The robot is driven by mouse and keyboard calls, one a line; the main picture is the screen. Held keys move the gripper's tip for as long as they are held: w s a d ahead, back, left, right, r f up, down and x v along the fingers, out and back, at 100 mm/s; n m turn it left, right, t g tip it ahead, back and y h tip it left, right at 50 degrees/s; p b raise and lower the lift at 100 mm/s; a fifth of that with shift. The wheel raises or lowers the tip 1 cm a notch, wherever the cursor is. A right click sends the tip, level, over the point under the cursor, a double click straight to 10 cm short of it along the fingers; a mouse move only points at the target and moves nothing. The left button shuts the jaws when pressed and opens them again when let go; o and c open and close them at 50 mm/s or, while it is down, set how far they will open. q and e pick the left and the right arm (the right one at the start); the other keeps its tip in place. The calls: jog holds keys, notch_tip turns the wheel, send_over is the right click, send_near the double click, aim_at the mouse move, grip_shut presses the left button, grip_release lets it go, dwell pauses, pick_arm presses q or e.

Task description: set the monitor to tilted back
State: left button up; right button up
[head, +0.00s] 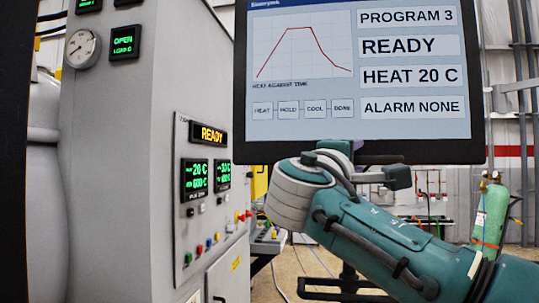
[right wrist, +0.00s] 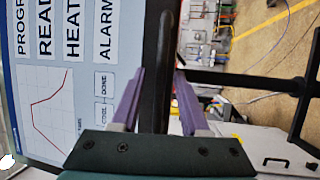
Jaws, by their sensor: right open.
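The monitor (head: 365,78) fills the upper right of the head view. It has a black frame and a pale screen with a red curve and READY text. Its top edge is cut off, and I cannot tell its exact tilt. My right gripper (head: 350,152) is at its lower edge, partly hidden behind the frame and my arm. In the right wrist view, the monitor (right wrist: 50,75) appears sideways. The purple fingers of my right gripper (right wrist: 160,72) are apart, one on each side of the black lower edge; contact is unclear. My left gripper is out of view.
A grey furnace cabinet (head: 130,130) with a gauge, green displays and buttons stands at the left. A dark stand (head: 348,285) is below the monitor. A green gas cylinder (head: 490,215) stands at the right. Floor (head: 300,262) shows between the cabinet and my arm.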

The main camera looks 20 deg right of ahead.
jog(key=shift+c, duration=0.2)
grip_shut()
dwell(1.1)
